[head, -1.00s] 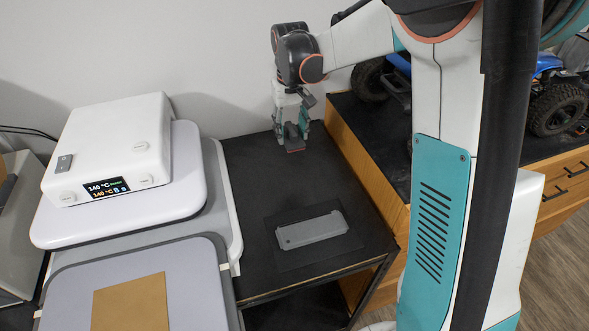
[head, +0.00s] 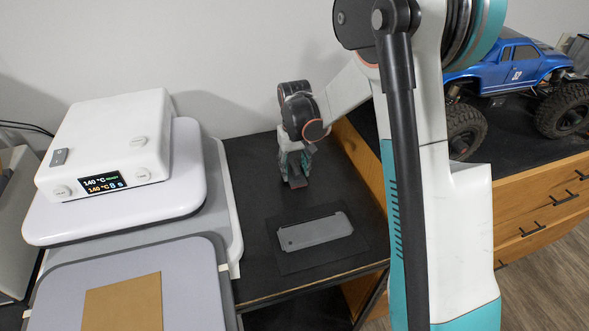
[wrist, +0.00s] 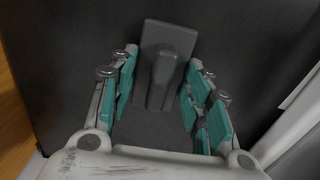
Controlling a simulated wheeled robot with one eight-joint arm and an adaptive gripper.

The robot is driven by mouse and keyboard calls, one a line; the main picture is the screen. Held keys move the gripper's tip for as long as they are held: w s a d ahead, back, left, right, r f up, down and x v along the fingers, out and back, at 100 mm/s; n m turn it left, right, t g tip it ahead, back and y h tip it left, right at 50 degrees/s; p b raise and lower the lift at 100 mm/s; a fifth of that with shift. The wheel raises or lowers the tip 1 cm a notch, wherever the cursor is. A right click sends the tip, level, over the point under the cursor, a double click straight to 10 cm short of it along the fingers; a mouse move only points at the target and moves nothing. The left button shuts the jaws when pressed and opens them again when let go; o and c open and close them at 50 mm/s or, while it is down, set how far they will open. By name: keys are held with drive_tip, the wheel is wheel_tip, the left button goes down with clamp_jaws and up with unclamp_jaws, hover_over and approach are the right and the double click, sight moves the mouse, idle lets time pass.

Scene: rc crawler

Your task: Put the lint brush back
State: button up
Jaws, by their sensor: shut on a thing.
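My gripper (head: 296,166) is over the back part of the small black table (head: 250,200), its fingers pointing down. It is shut on the dark grey lint brush (head: 297,181), which shows low between the fingers. In the wrist view the brush (wrist: 168,55) has a raised handle on a flat, wider head and sits between the teal finger pads. Whether the brush touches the table top is hard to tell. A flat grey tray-like piece (head: 314,232) lies on a dark mat (head: 358,242), in front of my gripper and apart from it.
A heat press (head: 110,150) with a display and a tan sheet (head: 124,303) stands left of the table. A wooden drawer cabinet (head: 535,215) with a blue crawler truck (head: 515,65) is at the right. The wall is behind; the table's left back part is clear.

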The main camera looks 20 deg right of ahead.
drive_tip(key=shift+f, duration=0.15)
drive_tip(key=o, duration=1.1)
drive_tip(key=shift+r, duration=0.2)
